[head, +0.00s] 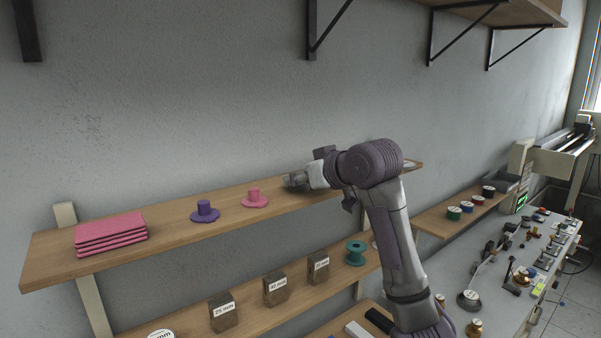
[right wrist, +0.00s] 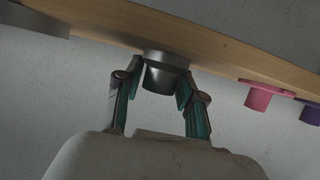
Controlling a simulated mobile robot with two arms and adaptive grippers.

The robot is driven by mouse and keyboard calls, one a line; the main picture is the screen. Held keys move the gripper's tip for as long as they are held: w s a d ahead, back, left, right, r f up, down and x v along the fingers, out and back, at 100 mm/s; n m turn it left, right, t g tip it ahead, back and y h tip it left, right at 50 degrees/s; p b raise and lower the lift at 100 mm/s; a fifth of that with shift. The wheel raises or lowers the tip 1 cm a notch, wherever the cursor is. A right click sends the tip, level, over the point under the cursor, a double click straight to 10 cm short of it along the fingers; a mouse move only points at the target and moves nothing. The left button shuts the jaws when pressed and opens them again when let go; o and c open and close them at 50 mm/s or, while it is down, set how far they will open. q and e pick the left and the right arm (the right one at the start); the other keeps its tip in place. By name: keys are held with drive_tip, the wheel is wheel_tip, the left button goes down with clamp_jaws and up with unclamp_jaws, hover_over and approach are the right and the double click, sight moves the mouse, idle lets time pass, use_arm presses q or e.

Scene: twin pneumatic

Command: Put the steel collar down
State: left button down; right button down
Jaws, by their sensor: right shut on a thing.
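The steel collar (right wrist: 165,75) is grey with a wide flange and a narrower neck. In the right wrist view, which looks upside down, its flange meets the surface of the upper wooden shelf (right wrist: 225,55) and seems to touch it. My right gripper (right wrist: 166,92) has its two fingers closed on the neck, one on each side. In the head view my right gripper (head: 298,181) is over the upper shelf (head: 170,228), right of the pink collar (head: 254,198). The steel collar is hard to make out there. My left gripper is not in view.
A purple collar (head: 204,211) and stacked pink plates (head: 110,232) stand farther left on the upper shelf. The lower shelf holds labelled blocks (head: 276,290) and a teal spool (head: 356,252). The wall is close behind. A cluttered bench (head: 510,285) is at right.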

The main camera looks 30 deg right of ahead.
drive_tip(key=shift+s, duration=0.1)
drive_tip(key=c, duration=1.1)
unclamp_jaws()
drive_tip(key=shift+a, duration=0.1)
drive_tip(key=o, duration=0.4)
drive_tip(key=b+v, duration=0.5)
drive_tip(key=v, duration=0.7)
drive_tip(key=shift+b, duration=0.35)
drive_tip(key=shift+f, duration=0.1)
